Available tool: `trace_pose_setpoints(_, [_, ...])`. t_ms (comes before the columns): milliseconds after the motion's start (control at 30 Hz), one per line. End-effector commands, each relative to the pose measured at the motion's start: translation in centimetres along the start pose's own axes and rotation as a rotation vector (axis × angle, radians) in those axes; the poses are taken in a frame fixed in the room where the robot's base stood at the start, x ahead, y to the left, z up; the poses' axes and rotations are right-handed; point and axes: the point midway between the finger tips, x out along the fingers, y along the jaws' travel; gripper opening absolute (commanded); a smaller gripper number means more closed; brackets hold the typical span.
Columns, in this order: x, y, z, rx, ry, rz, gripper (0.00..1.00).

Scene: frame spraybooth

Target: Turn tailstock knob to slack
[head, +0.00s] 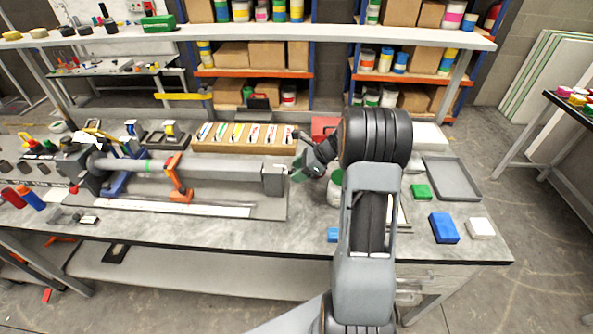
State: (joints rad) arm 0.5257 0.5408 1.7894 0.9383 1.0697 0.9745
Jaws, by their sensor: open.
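The lathe-like fixture lies along the workbench, with a grey tailstock block (274,181) at its right end. An orange steady (178,180) stands around the middle of the bar. My gripper (297,172) is at the right side of the tailstock, pointing left toward its end face. Its jaws are open. The tailstock knob is small and largely hidden at the jaws, so I cannot tell its turn position or whether the jaws touch it.
A wooden rack of cards (240,139) stands behind the fixture. A red box (324,127) is behind my arm. A grey tray (452,178), a green block (421,191), a blue block (443,228) and a white block (481,228) lie to the right. The bench front edge is mostly clear.

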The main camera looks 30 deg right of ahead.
Motion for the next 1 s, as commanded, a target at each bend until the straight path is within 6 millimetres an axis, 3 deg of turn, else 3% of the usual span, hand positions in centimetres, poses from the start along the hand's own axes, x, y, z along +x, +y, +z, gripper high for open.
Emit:
trace_pose_setpoints(467, [0.92,0.02,0.01,-0.001,0.0,0.0,0.58])
trace_pose_setpoints(900, [0.88,0.0,0.0,-0.001,0.001,-0.001,0.16])
trace_pose_setpoints(1000, [0.87,-0.01,0.0,-0.001,0.0,-0.001,0.1])
